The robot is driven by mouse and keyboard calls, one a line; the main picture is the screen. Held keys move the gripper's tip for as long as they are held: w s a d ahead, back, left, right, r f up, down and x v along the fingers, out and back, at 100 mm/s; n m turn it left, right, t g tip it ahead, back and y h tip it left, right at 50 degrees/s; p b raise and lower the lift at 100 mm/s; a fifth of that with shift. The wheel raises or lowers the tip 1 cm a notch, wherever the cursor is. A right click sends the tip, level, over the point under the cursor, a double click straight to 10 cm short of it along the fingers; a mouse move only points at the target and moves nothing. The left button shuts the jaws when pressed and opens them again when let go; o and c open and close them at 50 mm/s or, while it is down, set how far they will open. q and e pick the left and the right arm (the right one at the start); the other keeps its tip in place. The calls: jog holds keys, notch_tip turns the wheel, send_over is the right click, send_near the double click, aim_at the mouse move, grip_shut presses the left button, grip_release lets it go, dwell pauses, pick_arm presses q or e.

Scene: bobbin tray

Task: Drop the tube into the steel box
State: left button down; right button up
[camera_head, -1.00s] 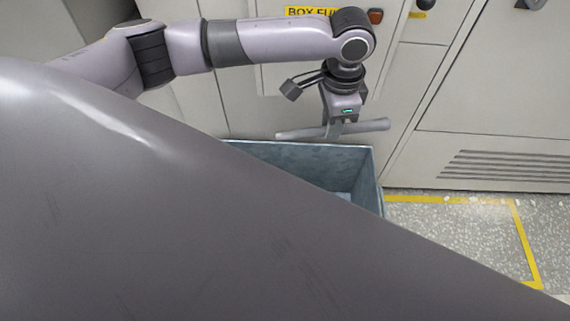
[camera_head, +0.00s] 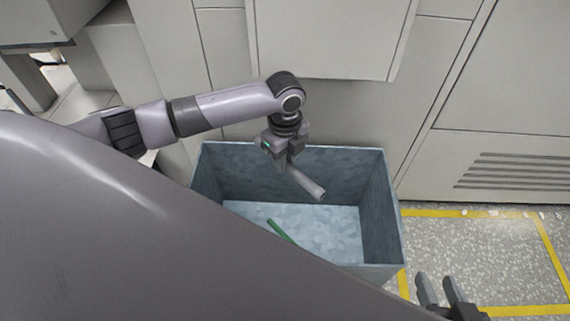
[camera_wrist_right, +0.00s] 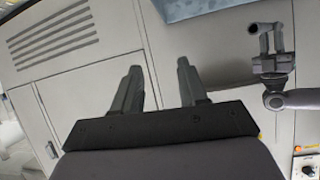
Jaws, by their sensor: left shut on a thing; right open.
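The grey tube (camera_head: 309,185) is in the jaws of my left gripper (camera_head: 288,164). It slants down to the right, above the opening of the steel box (camera_head: 382,210). The box is blue-grey and open at the top. A corner of it shows at the top of the right wrist view (camera_wrist_right: 190,9). My left gripper also shows at the upper right of that view (camera_wrist_right: 267,40). My right gripper (camera_head: 440,290) is open and empty, outside the box at the lower right. Its two spread fingers show in the right wrist view (camera_wrist_right: 160,85).
A green stick-like thing (camera_head: 281,232) lies in the box. My own grey body hides the box's near left part. Pale cabinets (camera_head: 330,40) stand behind the box.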

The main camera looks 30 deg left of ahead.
pick_arm(q)
jog(key=shift+f+b, duration=2)
jog(key=shift+b, duration=0.1)
notch_tip(320, 180, down, 2)
jog(key=b, duration=0.2)
jog(key=shift+b, duration=0.3)
pick_arm(e)
jog(key=a+y, duration=0.1)
jog(key=w+a+f+y, duration=0.1)
jog(key=a+y, duration=0.1)
jog(key=a, duration=0.1)
jog(key=shift+w+a+f+m, duration=0.1)
jog(key=shift+w+f+m, duration=0.05)
jog(key=shift+f+m, duration=0.2)
jog(key=shift+r, duration=0.1)
